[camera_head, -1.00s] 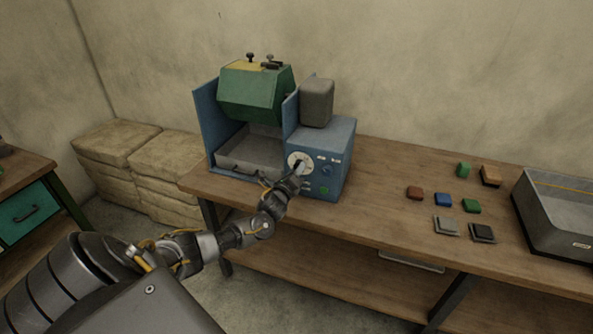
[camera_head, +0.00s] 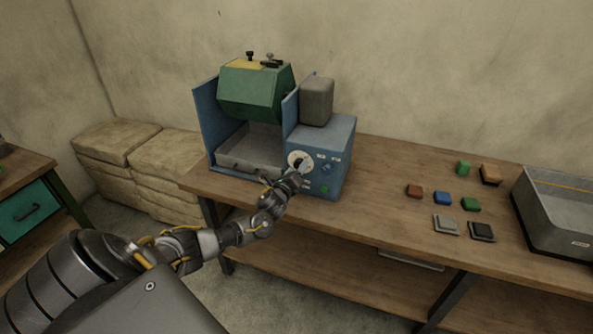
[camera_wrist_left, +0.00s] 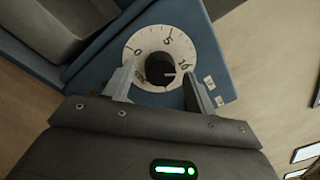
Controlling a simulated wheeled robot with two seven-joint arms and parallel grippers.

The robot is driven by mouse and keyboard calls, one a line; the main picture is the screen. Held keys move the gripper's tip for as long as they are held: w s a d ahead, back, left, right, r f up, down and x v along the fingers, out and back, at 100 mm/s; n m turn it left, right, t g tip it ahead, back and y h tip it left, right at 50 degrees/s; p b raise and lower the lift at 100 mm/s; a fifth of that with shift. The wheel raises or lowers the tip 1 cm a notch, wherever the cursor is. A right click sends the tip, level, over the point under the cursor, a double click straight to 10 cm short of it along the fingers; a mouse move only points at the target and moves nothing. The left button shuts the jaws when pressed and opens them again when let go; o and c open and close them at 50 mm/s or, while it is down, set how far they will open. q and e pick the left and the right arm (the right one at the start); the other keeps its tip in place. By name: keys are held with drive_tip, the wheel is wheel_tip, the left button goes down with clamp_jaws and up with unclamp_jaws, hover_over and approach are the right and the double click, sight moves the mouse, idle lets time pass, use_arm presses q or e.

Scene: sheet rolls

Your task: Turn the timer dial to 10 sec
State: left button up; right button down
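The timer dial (camera_wrist_left: 160,57) is a white round face with marks 0, 5 and 10 and a dark knob (camera_wrist_left: 159,70) in its middle. The pale mark on the knob points right, close to the 10. In the head view the dial (camera_head: 299,160) is on the front of a blue machine (camera_head: 330,148). My left gripper (camera_wrist_left: 161,78) is open, with one finger on each side of the knob and gaps between. It also shows in the head view (camera_head: 300,173), just in front of the dial. My right gripper is not in view.
The machine, with a green drum (camera_head: 252,92), stands on a wooden bench (camera_head: 390,175). Coloured blocks (camera_head: 442,199) and a grey bin (camera_head: 550,220) lie to the right. Stacked sacks (camera_head: 165,165) stand behind on the left. A green button (camera_head: 324,189) is below the dial.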

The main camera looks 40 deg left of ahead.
use_arm(q)
drive_tip(key=b+v, duration=0.1)
drive_tip(key=v, duration=0.9)
drive_tip(key=shift+s, duration=0.4)
drive_tip(key=shift+d, duration=0.15)
